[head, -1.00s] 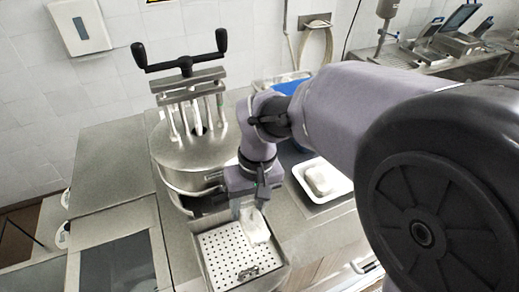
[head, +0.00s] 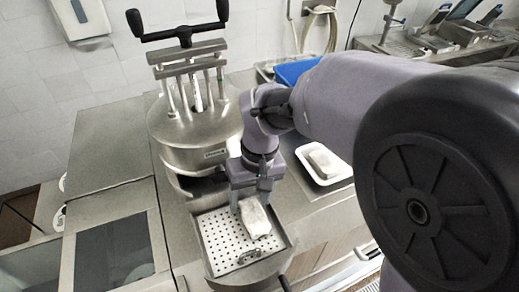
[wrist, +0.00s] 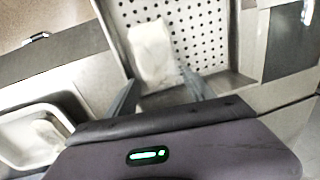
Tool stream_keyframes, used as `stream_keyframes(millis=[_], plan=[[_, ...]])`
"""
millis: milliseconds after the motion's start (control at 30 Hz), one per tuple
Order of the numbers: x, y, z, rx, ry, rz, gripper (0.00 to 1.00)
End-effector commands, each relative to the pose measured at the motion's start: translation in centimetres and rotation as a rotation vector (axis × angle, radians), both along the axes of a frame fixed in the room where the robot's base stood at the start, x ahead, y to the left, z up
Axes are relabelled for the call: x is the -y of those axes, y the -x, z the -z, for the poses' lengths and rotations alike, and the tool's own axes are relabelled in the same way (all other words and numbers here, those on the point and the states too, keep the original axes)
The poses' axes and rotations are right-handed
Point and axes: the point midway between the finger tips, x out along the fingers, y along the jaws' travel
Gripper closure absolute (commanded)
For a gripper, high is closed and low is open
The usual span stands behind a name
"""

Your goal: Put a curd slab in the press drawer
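A whitish curd slab (head: 255,219) lies on the perforated floor of the open press drawer (head: 219,241), toward its right side. In the wrist view the slab (wrist: 152,54) rests on the holed floor of the drawer (wrist: 205,30), just beyond my fingertips. My gripper (head: 251,203) is above the back right of the drawer, pointing down. In the wrist view the fingers of my gripper (wrist: 160,90) are spread wider than the slab, with nothing between them. The steel press (head: 196,130) stands behind the drawer.
A white tray (head: 343,175) with another slab (head: 323,160) stands on the counter to the right of the drawer. A blue item (head: 297,70) lies behind my arm. The left part of the drawer floor is clear.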

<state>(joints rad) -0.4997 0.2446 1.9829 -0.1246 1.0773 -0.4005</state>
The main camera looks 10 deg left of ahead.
Motion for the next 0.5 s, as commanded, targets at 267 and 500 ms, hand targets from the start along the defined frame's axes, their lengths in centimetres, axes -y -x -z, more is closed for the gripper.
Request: stream_keyframes(millis=[267,500], plan=[[0.04,-0.01,0.03,0.000,0.001,0.000,0.26],[0.06,-0.01,0.05,0.000,0.001,0.000,0.26]])
